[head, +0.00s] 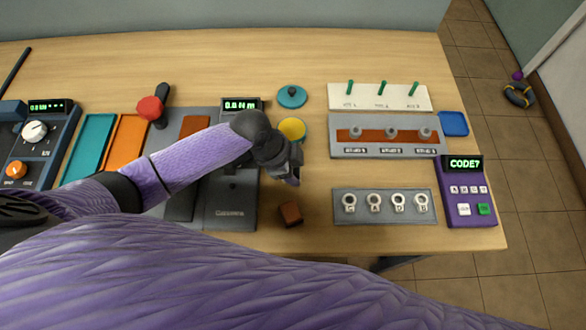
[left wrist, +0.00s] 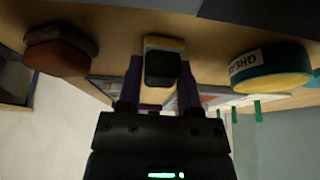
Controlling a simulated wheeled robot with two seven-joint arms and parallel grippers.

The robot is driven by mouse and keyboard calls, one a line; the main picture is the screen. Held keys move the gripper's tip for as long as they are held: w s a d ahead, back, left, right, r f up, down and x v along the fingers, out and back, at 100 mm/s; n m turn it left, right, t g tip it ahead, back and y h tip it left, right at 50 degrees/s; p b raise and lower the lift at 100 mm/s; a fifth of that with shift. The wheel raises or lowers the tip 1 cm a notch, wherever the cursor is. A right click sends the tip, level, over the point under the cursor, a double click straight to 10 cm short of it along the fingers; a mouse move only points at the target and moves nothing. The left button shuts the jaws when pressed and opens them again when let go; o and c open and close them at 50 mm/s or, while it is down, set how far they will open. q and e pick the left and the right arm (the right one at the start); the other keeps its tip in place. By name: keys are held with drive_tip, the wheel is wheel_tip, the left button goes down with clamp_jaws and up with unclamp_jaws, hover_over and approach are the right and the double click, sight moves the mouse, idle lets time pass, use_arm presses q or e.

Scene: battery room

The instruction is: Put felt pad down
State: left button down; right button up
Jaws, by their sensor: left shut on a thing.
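My left gripper (head: 291,178) reaches in from the left over the wooden table, to the right of the grey device with the green display. In the left wrist view, its two purple fingers (left wrist: 160,82) are shut on a small dark block with a pale tan edge (left wrist: 163,67), which I take to be the felt pad. In the head view the gripper mostly hides the pad. I cannot tell whether the pad touches the table. My right gripper is not in view.
A brown block (head: 291,214) lies just in front of the gripper; it also shows in the left wrist view (left wrist: 58,52). A yellow-topped tin (head: 292,129) stands behind the gripper. A grey plate with lettered rings (head: 384,219) lies to the right, beside a purple keypad (head: 486,191).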

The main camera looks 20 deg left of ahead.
use_arm(q)
drive_tip(key=c, duration=0.7)
unclamp_jaws()
drive_tip(key=shift+f, duration=0.1)
drive_tip(key=o, duration=0.4)
drive_tip(key=p+v, duration=0.4)
drive_tip(key=v, duration=0.8)
drive_tip(key=shift+r, duration=0.2)
